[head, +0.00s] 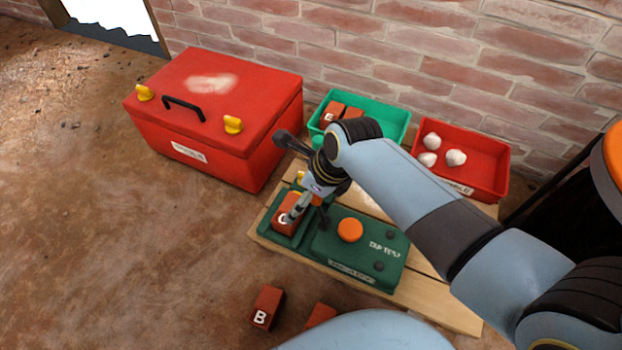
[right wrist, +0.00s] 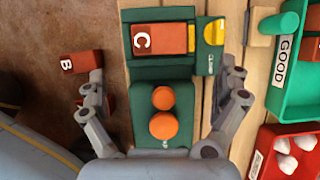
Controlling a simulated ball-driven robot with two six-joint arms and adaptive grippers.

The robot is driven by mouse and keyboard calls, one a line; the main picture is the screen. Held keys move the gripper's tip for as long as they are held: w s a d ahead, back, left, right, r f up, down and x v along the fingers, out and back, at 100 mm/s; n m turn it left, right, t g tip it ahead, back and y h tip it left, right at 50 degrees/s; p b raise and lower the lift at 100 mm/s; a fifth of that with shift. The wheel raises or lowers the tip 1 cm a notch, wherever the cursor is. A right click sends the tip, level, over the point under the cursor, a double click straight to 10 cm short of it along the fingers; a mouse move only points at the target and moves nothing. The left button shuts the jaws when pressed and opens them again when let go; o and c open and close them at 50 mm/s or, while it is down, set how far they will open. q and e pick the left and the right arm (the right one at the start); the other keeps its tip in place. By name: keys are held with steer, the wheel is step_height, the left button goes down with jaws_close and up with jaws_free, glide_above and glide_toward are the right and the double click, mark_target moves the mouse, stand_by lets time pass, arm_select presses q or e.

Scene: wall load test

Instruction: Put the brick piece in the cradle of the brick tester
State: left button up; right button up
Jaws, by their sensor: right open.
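The green brick tester (head: 375,245) sits on a wooden board. A red-brown brick piece marked C (head: 286,213) lies in the tester's cradle (right wrist: 128,62) at its left end. In the right wrist view brick C (right wrist: 155,39) lies flat beside the yellow clamp part (right wrist: 213,32). My right gripper (head: 307,214) is above the tester, partly covering the cradle in the head view. Its fingers are spread wide and empty in the right wrist view (right wrist: 166,76), with brick C beyond the fingertips. My left gripper is not in view.
Brick B (head: 267,307) and another brick (head: 321,315) lie on the ground in front of the board. A green GOOD bin (head: 385,118) with bricks and a red bin (head: 488,160) with white lumps stand behind. A red toolbox (head: 215,110) stands at left.

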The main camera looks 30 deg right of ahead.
steer(key=shift+s+d, duration=0.1)
steer(key=s+d+r+n+t+h, duration=0.1)
steer(key=s+d+r+n, duration=0.15)
steer(key=s+n, duration=0.35)
steer(key=s+d+r+n+t+h, duration=0.1)
steer(key=s+d+n, duration=0.3)
steer(key=n, duration=0.3)
steer(key=s+d+r+n+t, duration=0.1)
steer(key=s+r+n, duration=0.7)
steer(key=n, duration=0.8)
steer(key=shift+s+d+r+t, duration=0.25)
steer(key=shift+d+r, duration=0.45)
steer(key=shift+r, duration=0.8)
